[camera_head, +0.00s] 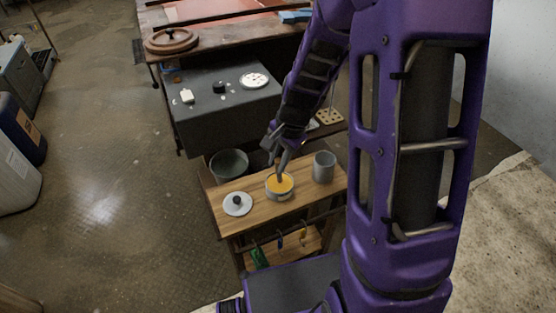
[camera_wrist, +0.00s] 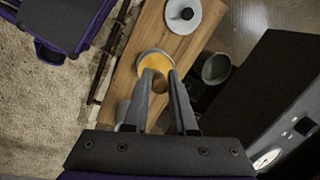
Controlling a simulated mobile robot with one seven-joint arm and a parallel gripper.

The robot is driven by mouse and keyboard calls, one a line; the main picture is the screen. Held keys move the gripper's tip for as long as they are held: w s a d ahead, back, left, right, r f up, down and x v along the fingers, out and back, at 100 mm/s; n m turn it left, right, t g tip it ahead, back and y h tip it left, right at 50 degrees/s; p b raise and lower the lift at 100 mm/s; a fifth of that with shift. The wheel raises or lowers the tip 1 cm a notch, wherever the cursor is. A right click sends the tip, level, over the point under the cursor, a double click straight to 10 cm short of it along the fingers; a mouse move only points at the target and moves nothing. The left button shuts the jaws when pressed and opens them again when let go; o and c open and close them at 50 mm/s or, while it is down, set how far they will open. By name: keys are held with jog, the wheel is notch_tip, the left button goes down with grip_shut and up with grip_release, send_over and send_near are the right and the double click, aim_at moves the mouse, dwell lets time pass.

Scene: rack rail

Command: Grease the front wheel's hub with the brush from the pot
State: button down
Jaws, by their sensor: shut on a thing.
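The pot (camera_head: 279,192), a pale round container of yellow-orange grease, stands on the small wooden bench; it also shows in the wrist view (camera_wrist: 153,53). My gripper (camera_head: 279,158) is over the pot, pointing down. It is shut on the brush (camera_wrist: 160,83), whose brown handle shows between the fingers. The brush's lower end reaches into the pot's opening; its bristles are hidden. In the head view, a brown round wheel-like piece (camera_head: 172,40) lies flat on the far table. I cannot tell whether it is the front wheel, and no hub is clear.
A white lid with a black knob (camera_head: 237,207) lies left of the pot; a grey cup (camera_head: 324,167) stands right. A dark bucket (camera_head: 229,165) is behind the wooden bench (camera_head: 232,222). A dark table (camera_head: 222,120) holds small items. Floor at left is open.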

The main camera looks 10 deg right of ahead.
jog(key=shift+w+a+p+v, duration=0.15)
jog(key=shift+a+p+v, duration=0.05)
jog(key=shift+p+v, duration=0.85)
jog(key=shift+w+a+p+v, duration=0.15)
jog(key=shift+a+p+v, duration=0.1)
jog(key=shift+p+v, duration=0.75)
jog(key=shift+w+a+p+v, duration=0.2)
jog(key=shift+p+v, duration=0.55)
jog(key=shift+v, duration=0.6)
jog(key=shift+r, duration=0.15)
